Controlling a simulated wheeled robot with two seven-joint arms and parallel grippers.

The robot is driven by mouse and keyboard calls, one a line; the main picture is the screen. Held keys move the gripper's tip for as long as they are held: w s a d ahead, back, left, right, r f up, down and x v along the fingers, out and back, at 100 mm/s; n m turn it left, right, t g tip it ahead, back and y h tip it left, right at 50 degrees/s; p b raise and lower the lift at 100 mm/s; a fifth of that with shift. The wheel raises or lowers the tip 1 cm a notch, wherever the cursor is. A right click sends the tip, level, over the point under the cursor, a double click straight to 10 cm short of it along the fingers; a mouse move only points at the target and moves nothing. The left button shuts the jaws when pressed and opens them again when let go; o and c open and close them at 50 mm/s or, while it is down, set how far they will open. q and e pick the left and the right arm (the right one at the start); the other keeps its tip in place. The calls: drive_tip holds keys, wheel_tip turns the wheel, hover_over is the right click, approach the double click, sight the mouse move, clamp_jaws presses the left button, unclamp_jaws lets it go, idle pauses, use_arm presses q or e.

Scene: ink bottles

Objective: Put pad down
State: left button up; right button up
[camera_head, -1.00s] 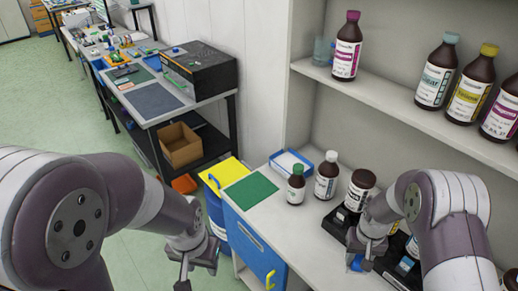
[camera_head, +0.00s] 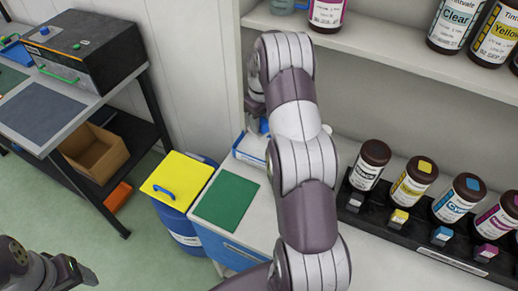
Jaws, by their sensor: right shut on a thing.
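My right arm reaches across the middle of the view. Its gripper (camera_head: 257,124) is at the far left part of the counter, just above a blue-rimmed tray (camera_head: 247,153). The gripper is shut on a small blue thing, which I take to be the pad (camera_head: 264,126); only a bit of it shows. Whether the pad touches the tray I cannot tell. My left gripper (camera_head: 82,277) is low at the left, away from the counter, and too partly seen to tell if it is open.
A green mat (camera_head: 226,202) lies at the counter's left end, beside a blue bin with a yellow lid (camera_head: 178,180). Several dark ink bottles (camera_head: 412,186) stand in a black rack (camera_head: 425,238) at right. More bottles (camera_head: 458,22) stand on the shelf above.

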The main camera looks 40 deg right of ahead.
wheel_tip(320, 180, down, 8)
drive_tip(key=shift+p, duration=0.8)
drive_tip(key=shift+s+f, duration=0.1)
drive_tip(key=shift+f, duration=0.25)
drive_tip(key=o, duration=1.1)
